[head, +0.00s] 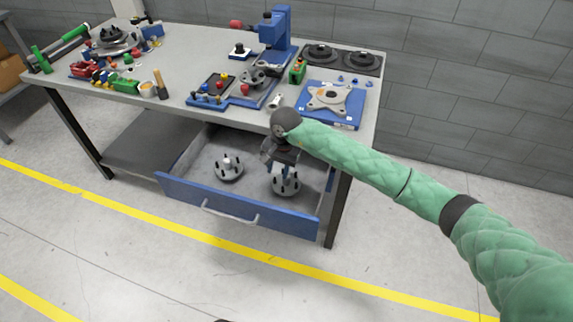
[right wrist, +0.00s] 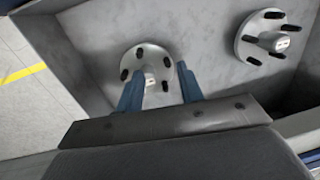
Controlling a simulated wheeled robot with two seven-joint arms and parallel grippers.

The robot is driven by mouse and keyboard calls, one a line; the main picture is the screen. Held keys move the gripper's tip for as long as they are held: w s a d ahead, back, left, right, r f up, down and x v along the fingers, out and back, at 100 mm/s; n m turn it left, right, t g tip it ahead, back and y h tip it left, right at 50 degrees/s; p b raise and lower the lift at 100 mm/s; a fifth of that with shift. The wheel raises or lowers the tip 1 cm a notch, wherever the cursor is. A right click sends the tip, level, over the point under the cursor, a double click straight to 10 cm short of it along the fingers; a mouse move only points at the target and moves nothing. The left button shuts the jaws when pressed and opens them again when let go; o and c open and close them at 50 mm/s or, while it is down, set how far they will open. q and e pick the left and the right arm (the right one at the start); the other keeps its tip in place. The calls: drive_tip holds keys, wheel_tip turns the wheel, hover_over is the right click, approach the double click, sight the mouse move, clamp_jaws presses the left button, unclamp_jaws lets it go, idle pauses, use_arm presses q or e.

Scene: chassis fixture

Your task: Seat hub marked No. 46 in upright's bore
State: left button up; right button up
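Two grey flanged hubs with black studs and a pale centre post are in the open drawer. One hub (head: 229,170) is left of centre; the other hub (head: 287,187) is at the right, under my right gripper (head: 284,168). In the right wrist view, my right gripper (right wrist: 160,72) is open, its blue fingers either side of the nearer hub's post (right wrist: 150,82). I cannot tell how far above it they are. The other hub (right wrist: 268,38) is apart. Post markings are too small to read. A grey casting with a central hole (head: 328,97), apparently the upright, lies on a blue plate.
The blue-fronted drawer (head: 235,209) has raised walls around the hubs. The grey tabletop (head: 185,62) above carries a blue press (head: 277,28), a tray of coloured knobs (head: 208,101) and two dark discs (head: 363,59). Drawer floor between the hubs is bare.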

sight(286, 183)
drive_tip(key=shift+w+d+r+h, duration=0.1)
drive_tip(key=shift+w+d+h, duration=0.45)
drive_tip(key=shift+d, duration=0.4)
drive_tip(key=shift+w+d, duration=0.2)
drive_tip(key=shift+d, duration=0.25)
drive_tip(key=shift+f, duration=2)
use_arm(q)
drive_tip(key=shift+d+f, duration=0.1)
drive_tip(key=shift+d, duration=0.25)
